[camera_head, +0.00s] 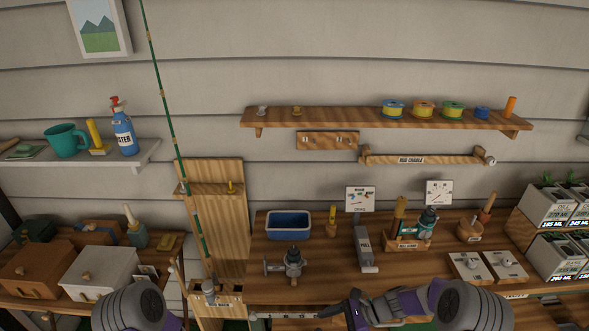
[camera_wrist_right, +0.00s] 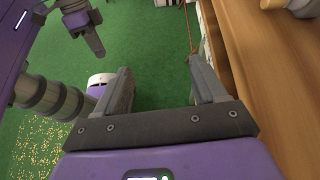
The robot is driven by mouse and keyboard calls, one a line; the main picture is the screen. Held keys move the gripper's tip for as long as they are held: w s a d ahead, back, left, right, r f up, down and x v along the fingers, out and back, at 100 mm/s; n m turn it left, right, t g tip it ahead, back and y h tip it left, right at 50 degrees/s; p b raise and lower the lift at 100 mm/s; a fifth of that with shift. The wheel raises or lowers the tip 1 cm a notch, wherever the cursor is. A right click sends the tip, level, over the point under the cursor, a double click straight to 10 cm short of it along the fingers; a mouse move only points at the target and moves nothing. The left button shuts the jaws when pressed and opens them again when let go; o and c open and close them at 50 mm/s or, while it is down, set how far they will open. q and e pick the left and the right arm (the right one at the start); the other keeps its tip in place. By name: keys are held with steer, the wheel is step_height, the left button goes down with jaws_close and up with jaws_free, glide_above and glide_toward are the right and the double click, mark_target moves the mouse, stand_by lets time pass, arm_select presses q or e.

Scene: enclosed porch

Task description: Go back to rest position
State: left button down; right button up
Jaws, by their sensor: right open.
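My right gripper (camera_wrist_right: 163,88) is open in the right wrist view, with nothing between its two dark fingers. They reach over green floor, and a wooden bench edge runs along the right of that view. In the head view the right gripper (camera_head: 338,308) is low in the picture, at the front edge of the workbench (camera_head: 330,285). My left arm shows at the bottom left of the head view, with its gripper out of that picture. A dark gripper part, apparently my left gripper (camera_wrist_right: 88,30), shows at the top left of the right wrist view; its jaw gap is unclear.
The workbench holds a blue tray (camera_head: 289,224), a metal reel (camera_head: 292,264), a grey device (camera_head: 363,245) and a tool caddy (camera_head: 405,243). A fishing rod (camera_head: 170,120) stands in a wooden rack (camera_head: 222,215). Boxes (camera_head: 97,272) sit at left.

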steer(key=s+f+n+h, duration=0.4)
steer(key=s+f+n, duration=0.3)
steer(key=s, duration=0.3)
steer(key=s+f+n+t+h, duration=0.1)
steer(key=s+f+n+h, duration=0.3)
steer(key=s+f+n, duration=0.3)
steer(key=shift+s+f, duration=0.5)
steer(key=shift+s, duration=0.9)
